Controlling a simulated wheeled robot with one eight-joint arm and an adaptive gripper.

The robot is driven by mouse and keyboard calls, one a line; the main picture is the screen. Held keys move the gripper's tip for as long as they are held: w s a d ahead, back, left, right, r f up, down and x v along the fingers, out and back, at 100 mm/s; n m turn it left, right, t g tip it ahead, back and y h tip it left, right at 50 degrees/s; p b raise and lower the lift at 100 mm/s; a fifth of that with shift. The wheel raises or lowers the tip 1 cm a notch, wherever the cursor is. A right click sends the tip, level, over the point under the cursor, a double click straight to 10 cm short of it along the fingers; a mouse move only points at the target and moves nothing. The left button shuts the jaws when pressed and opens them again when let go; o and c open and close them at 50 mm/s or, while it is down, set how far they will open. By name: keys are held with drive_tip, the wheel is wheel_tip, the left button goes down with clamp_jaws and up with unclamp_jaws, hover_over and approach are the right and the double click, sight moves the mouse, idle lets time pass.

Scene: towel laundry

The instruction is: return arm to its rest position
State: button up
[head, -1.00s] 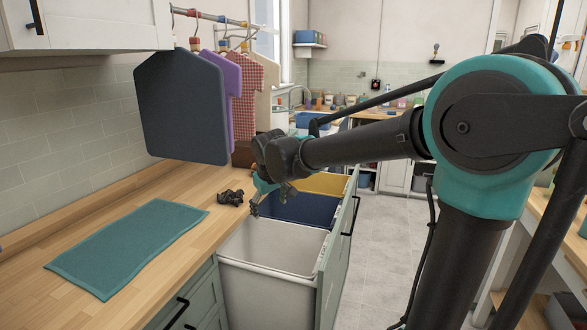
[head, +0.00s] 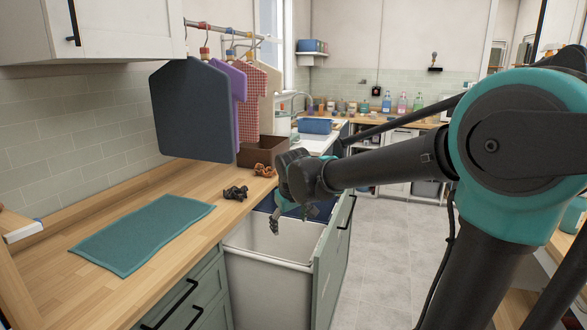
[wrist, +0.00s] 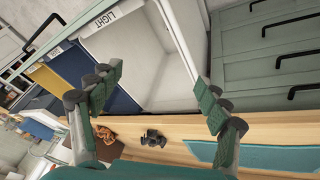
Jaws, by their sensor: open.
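My arm reaches from the right side of the head view toward the pull-out bins. My gripper (head: 290,220) hangs over the open bin drawer, near the counter's edge. In the wrist view my gripper (wrist: 160,95) shows two fingers spread wide apart with nothing between them. A teal towel (head: 145,233) lies flat on the wooden counter (head: 60,285), left of the gripper, and its edge also shows in the wrist view (wrist: 265,158).
The pull-out drawer holds a white bin (head: 265,275), marked LIGHT in the wrist view, plus blue (wrist: 70,68) and yellow (wrist: 48,82) bins. A dark small object (head: 235,192) and a brown one (head: 264,170) lie on the counter. Clothes (head: 193,110) hang above. Grey floor (head: 390,260) is open.

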drive_tip(key=s+d+f+m, duration=0.6)
drive_tip(key=s+d+f, duration=0.9)
drive_tip(key=s+d, duration=0.4)
drive_tip(key=shift+s+d+f+g+h, duration=0.3)
drive_tip(key=shift+d+f, duration=0.1)
drive_tip(key=shift+d, duration=0.2)
